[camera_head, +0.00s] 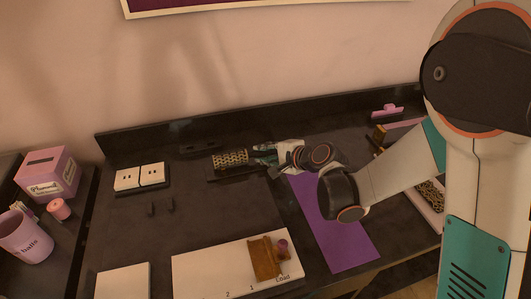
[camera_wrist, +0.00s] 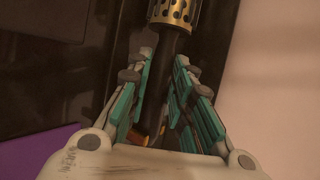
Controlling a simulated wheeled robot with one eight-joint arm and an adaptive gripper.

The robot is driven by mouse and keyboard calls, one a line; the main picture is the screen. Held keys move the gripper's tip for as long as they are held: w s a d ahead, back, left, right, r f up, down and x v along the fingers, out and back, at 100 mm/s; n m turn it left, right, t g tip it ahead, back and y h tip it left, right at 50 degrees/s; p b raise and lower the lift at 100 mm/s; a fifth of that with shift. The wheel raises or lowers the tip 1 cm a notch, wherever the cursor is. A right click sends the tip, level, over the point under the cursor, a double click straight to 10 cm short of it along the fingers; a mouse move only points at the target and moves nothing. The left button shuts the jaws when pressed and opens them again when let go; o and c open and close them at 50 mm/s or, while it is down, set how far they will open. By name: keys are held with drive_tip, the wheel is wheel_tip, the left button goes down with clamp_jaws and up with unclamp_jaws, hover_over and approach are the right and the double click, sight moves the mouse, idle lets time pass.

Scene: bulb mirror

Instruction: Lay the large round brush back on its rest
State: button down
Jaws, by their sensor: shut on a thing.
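The large round brush (camera_head: 231,158) has a gold perforated barrel and lies roughly level at the back of the dark counter. Its barrel points left. My gripper (camera_head: 255,157) comes in from the right and is shut on its black handle. In the wrist view the dark handle (camera_wrist: 165,88) runs between the teal fingers of my gripper (camera_wrist: 165,58), with the gold barrel (camera_wrist: 173,12) beyond the fingertips. A low dark base, seemingly the rest (camera_head: 218,177), shows under the barrel. I cannot tell whether the brush touches it.
A purple mat (camera_head: 335,240) lies under my arm. A white board (camera_head: 210,270) with a brown block (camera_head: 264,258) is in front. White outlets (camera_head: 140,177), a pink box (camera_head: 48,172) and a pink cup (camera_head: 24,237) are at left. A pink clip (camera_head: 387,111) is at back right.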

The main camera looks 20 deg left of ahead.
drive_tip(key=shift+f, duration=0.1)
drive_tip(key=c, duration=1.3)
unclamp_jaws()
drive_tip(key=shift+c, duration=0.2)
drive_tip(key=shift+d, duration=0.1)
drive_tip(key=v, duration=0.7)
drive_tip(key=shift+s+d+r, duration=0.2)
drive_tip(key=shift+d+r, duration=0.05)
drive_tip(key=shift+r, duration=0.05)
drive_tip(key=shift+d+r, duration=0.15)
drive_tip(key=s+d+r+n+h+p, duration=0.1)
drive_tip(key=d+r, duration=0.2)
drive_tip(key=d, duration=0.3)
drive_tip(key=d+r+h, duration=0.2)
drive_tip(key=d+r, duration=0.1)
drive_tip(key=d, duration=0.2)
drive_tip(key=s+d+r+n+h, duration=0.1)
drive_tip(key=s+d+n+h, duration=0.2)
drive_tip(key=s+d, duration=0.6)
drive_tip(key=s+d+r+n+t+h+b, duration=0.1)
drive_tip(key=s+d+n+h, duration=0.3)
drive_tip(key=s+d, duration=0.6)
drive_tip(key=shift+d+r+n, duration=0.35)
drive_tip(key=shift+r+n, duration=0.15)
drive_tip(key=shift+r, duration=0.05)
